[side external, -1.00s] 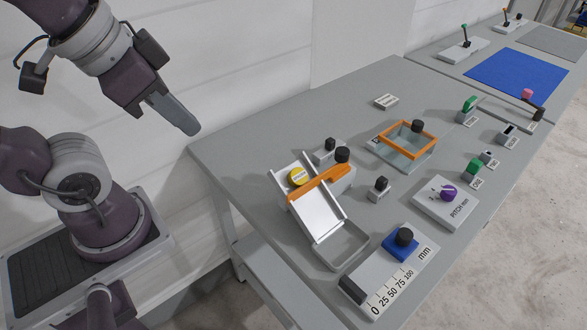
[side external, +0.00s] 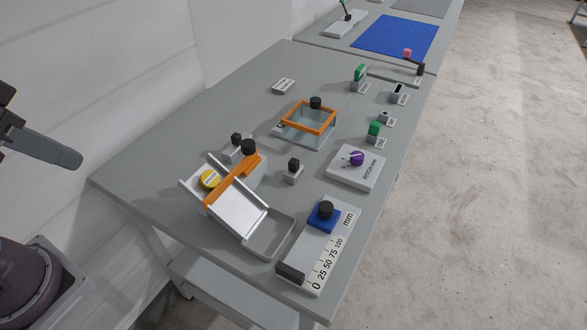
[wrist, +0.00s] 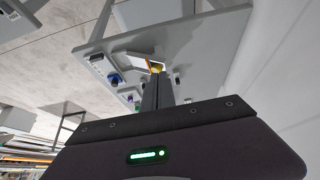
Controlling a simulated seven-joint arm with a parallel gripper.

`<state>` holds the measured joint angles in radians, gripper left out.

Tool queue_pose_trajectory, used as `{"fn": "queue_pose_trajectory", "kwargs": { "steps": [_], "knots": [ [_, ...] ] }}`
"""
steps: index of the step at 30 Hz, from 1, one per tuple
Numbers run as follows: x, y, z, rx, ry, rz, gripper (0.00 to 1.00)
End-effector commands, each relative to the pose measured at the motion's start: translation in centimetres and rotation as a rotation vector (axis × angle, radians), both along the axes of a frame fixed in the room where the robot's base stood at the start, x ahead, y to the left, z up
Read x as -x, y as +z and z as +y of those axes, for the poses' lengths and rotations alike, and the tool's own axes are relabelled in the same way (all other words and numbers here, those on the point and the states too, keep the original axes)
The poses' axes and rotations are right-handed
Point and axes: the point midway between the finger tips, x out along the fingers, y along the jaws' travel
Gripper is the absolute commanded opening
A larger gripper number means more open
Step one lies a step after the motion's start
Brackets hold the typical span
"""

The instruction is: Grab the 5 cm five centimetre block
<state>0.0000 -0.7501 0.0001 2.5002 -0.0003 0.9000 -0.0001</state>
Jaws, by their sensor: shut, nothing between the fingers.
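No block that I can read as 5 cm shows. A small pale block with unreadable dark lettering (side external: 283,86) lies alone toward the back of the grey table in the side view. My gripper (side external: 74,158) is at the left edge of the side view, above and outside the table's left corner, away from everything on the table. Its fingers are together and hold nothing. In the wrist view the dark fingers (wrist: 158,80) point toward the table and hide part of it.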

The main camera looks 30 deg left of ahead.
Motion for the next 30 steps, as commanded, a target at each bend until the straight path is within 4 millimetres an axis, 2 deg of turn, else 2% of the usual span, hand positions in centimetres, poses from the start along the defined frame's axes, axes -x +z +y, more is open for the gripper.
{"fn": "queue_pose_trajectory", "kwargs": {
  "steps": [3,14,23,26,29,30],
  "knots": [
    [0.0,0.0,0.0,0.000,0.000,0.000,0.00],
    [0.0,0.0,0.0,0.000,0.000,0.000,0.71],
    [-0.1,0.1,0.0,0.005,0.004,0.003,0.71],
    [-2.1,1.3,-0.6,0.100,0.076,0.048,0.71],
    [-7.4,3.1,-1.5,0.285,0.273,0.163,0.71],
    [-10.2,3.4,-1.9,0.356,0.377,0.217,0.71]
  ]
}}
